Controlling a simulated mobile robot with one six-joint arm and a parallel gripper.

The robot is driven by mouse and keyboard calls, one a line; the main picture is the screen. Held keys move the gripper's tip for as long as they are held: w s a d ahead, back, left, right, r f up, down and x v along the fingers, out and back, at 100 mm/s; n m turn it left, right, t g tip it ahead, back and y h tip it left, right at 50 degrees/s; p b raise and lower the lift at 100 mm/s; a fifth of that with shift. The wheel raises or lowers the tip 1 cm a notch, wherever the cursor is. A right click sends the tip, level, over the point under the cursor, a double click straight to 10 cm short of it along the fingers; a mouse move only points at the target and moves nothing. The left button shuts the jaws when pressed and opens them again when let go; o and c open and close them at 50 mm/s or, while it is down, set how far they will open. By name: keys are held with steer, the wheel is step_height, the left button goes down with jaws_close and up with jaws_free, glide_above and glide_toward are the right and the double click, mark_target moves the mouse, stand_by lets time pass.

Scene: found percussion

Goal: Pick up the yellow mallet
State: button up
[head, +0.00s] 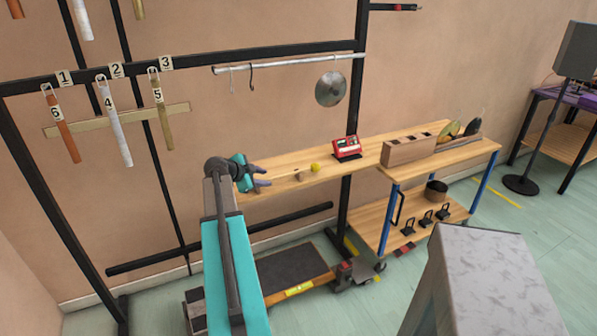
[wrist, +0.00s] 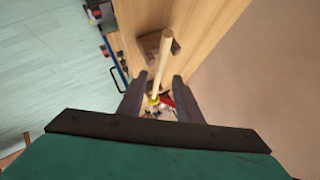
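The yellow mallet (head: 315,167) shows in the head view as a round yellow head above the wooden shelf. Its pale handle points left toward my gripper. In the wrist view the mallet (wrist: 163,60) has its handle end nearest the camera and its yellow head farther off, low between the fingers. My gripper (head: 266,176) is open at the shelf's left end, just left of the mallet. In the wrist view the handle lines up between the spread fingertips of my gripper (wrist: 159,77), with visible gaps on both sides. I see no finger touching it.
A small wooden block (head: 299,176) stands by the handle. A red device (head: 346,148) is farther right on the shelf (head: 375,155). A long slotted wooden box (head: 408,150) stands beyond it. A metal disc (head: 330,89) hangs above, and a black upright (head: 358,105) stands behind.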

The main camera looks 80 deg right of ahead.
mark_target(284, 176)
steer(key=shift+p+x, duration=0.65)
steer(key=shift+x, duration=1.2)
steer(key=shift+s, duration=0.1)
jaws_close()
